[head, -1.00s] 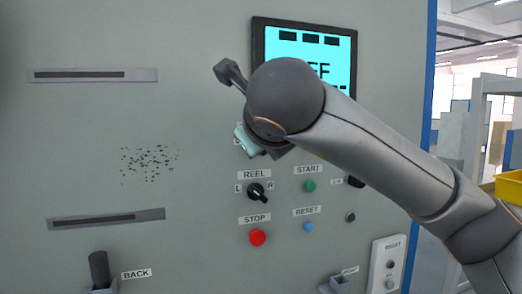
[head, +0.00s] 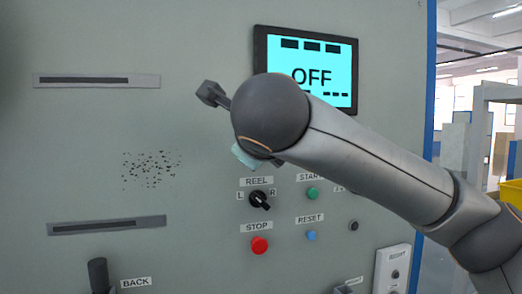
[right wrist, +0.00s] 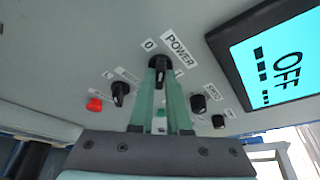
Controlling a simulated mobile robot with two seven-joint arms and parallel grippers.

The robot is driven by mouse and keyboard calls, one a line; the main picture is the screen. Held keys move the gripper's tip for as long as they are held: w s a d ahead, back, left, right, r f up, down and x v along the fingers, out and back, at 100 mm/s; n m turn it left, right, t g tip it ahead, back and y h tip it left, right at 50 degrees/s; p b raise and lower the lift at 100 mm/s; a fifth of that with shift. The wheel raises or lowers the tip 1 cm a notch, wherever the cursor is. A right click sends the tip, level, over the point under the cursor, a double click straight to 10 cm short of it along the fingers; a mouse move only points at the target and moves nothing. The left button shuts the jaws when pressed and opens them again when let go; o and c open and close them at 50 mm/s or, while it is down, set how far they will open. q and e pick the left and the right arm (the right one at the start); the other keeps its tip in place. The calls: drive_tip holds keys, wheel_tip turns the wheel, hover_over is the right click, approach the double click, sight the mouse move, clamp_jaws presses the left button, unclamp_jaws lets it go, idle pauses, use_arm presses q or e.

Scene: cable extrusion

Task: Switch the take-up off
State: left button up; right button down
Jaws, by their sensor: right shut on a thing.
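The black POWER knob (right wrist: 158,62) is on the grey panel (head: 90,130), with a 0 mark at its upper left in the right wrist view. My right gripper (right wrist: 160,72) has its green fingers on either side of the knob, shut on it. In the head view my right wrist hides the knob, and only a pale teal bit of the gripper (head: 244,156) shows below it. The screen (head: 325,76) reads OFF on cyan, as it also does in the right wrist view (right wrist: 285,62). My left gripper is not in view.
Below are the REEL L/R knob (head: 259,200), red STOP button (head: 260,245), green START button (head: 313,193) and blue RESET button (head: 311,235). A lever (head: 98,275) marked BACK stands lower left. A box marked RIGHT (head: 393,268) is lower right.

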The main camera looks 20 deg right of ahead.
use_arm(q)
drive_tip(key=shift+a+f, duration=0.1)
use_arm(e)
drive_tip(key=c, duration=0.9)
unclamp_jaws()
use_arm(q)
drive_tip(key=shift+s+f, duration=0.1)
use_arm(e)
drive_tip(key=shift+s, duration=0.1)
use_arm(q)
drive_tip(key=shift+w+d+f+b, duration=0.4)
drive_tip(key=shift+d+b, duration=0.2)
drive_tip(key=shift+b, duration=0.6)
use_arm(e)
drive_tip(key=shift+v, duration=6.2)
